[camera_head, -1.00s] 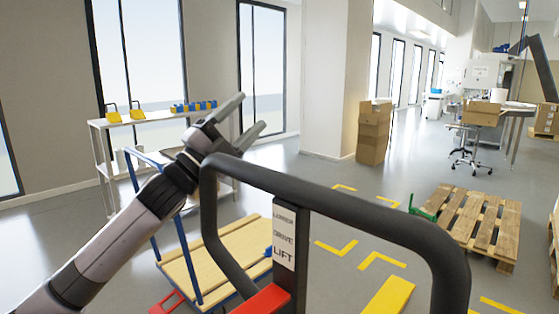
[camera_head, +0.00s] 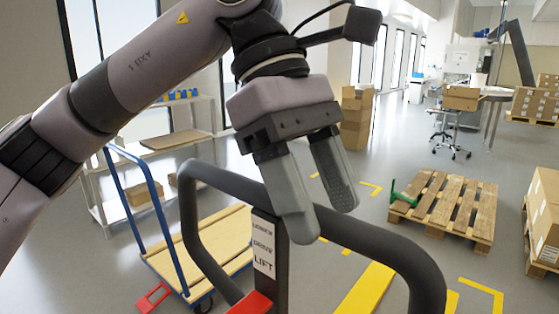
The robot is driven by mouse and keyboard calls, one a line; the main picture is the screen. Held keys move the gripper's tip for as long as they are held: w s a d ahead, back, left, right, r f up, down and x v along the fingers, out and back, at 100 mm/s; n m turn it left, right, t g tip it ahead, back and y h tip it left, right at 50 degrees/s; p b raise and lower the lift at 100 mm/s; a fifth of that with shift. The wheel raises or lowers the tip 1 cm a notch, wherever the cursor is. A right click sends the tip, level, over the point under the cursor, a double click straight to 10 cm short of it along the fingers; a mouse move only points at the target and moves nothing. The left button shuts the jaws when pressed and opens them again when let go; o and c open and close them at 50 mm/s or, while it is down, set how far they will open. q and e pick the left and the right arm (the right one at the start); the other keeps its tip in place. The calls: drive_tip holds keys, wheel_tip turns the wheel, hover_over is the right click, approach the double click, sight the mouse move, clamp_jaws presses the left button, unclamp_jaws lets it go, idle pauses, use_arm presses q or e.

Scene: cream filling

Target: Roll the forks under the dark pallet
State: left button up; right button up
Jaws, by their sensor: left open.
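The black looped handle (camera_head: 375,236) of the truck, with a "LOWER DRIVE LIFT" label (camera_head: 263,247) and a red part (camera_head: 250,303), stands right in front of me. My left gripper (camera_head: 325,222) is open, fingers pointing down, over the handle's top bar and covering part of it. I cannot tell whether it touches the bar. A brown slatted wooden pallet (camera_head: 461,209) lies empty on the floor at the right, with a green piece at its left corner. No clearly darker pallet shows. I cannot make out the truck's forks. My right gripper is not in view.
A blue-framed cart (camera_head: 197,243) with a wooden deck stands at the left, a red frame (camera_head: 154,298) by it. Stacked boxes (camera_head: 545,215) stand at the right edge. Yellow markings (camera_head: 367,288) lie on the floor. Floor between handle and pallet looks clear.

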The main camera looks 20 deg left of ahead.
sight(274, 232)
use_arm(q)
drive_tip(key=a+y, duration=0.1)
drive_tip(key=w+a+t+y, duration=0.1)
drive_tip(key=a+y, duration=0.1)
drive_tip(key=a+t+y, duration=0.1)
drive_tip(key=y, duration=0.1)
drive_tip(key=shift+w+a+r, duration=0.25)
drive_tip(key=shift+w+a, duration=0.1)
drive_tip(key=shift+w, duration=0.05)
drive_tip(key=shift+a+f, duration=0.15)
drive_tip(key=shift+f+b, duration=0.6)
drive_tip(key=shift+f, duration=2.8)
clamp_jaws()
